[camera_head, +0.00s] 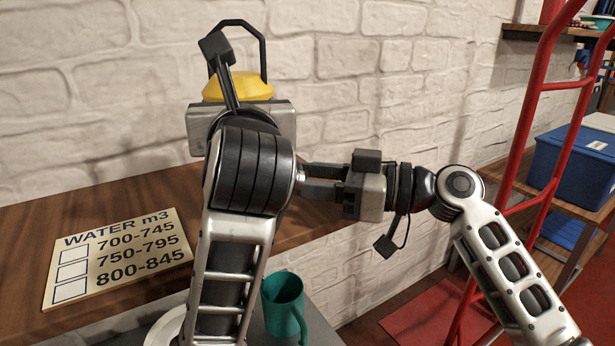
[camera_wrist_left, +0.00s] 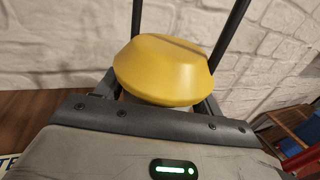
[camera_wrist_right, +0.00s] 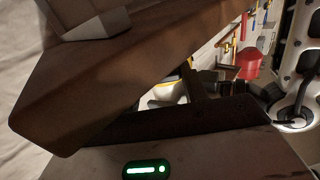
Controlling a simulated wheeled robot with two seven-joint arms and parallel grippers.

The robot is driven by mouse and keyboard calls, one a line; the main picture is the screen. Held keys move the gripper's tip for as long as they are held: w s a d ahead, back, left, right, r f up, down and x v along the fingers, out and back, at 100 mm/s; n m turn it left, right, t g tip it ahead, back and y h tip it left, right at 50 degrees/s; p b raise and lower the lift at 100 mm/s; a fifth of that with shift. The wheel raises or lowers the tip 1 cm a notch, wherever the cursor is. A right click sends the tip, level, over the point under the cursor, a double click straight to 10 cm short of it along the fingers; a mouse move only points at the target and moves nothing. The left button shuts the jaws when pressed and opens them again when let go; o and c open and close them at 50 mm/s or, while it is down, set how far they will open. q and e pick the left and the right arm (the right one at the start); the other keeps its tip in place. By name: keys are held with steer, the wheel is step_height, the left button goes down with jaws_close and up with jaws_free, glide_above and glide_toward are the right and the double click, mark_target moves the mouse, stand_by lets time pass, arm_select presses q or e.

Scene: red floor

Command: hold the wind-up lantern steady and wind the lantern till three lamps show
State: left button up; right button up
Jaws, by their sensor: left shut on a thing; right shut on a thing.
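The wind-up lantern (camera_head: 238,87) stands on the wooden worktop against the white brick wall, upright, with a yellow domed top and a black bail handle. Its yellow top fills the middle of the left wrist view (camera_wrist_left: 165,72). My left gripper (camera_head: 240,108) is shut on the lantern's body; this gripper and its arm hide the body and any lamps. My right gripper (camera_head: 308,180) reaches in from the right, its fingers level and their tips beside my left wrist. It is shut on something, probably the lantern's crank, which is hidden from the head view.
A sign reading "WATER m3" with three boxes (camera_head: 118,256) lies on the worktop (camera_head: 40,215) at left. A teal mug (camera_head: 284,305) stands lower, near the front. A red hand truck (camera_head: 527,130) and a blue crate (camera_head: 572,165) are at right, with a red mat (camera_head: 435,312) on the floor.

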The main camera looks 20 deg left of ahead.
steer(key=o, duration=1)
steer(key=shift+d, duration=0.1)
steer(key=d, duration=1.2)
steer(key=shift+w, duration=0.15)
steer(key=shift+a, duration=0.1)
steer(key=shift+c, duration=0.4)
